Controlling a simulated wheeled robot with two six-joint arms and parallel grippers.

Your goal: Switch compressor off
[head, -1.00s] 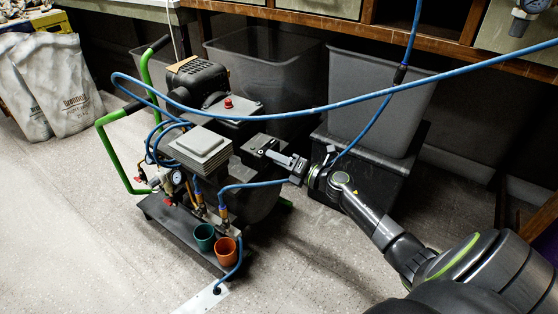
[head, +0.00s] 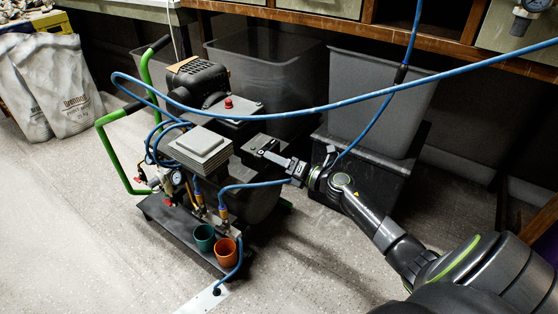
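The compressor (head: 200,147) stands on a dark base plate on the floor, with green handles, a ribbed grey block, a black motor and gauges. A red knob (head: 228,103) sits on top of it, towards the back. My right gripper (head: 268,153) reaches in from the right, with its tip beside a small grey box on the compressor's right side. I cannot tell whether it touches the box, or whether its fingers are apart. The red knob is left of and behind the gripper tip. My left gripper is not in view.
A blue hose (head: 330,107) hangs across the view above the compressor and my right arm. Dark grey bins (head: 380,95) stand behind, under a wooden bench (head: 400,38). Green and orange cups (head: 226,251) sit at the compressor's front. Sacks (head: 60,90) lean at the left. Floor at front left is clear.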

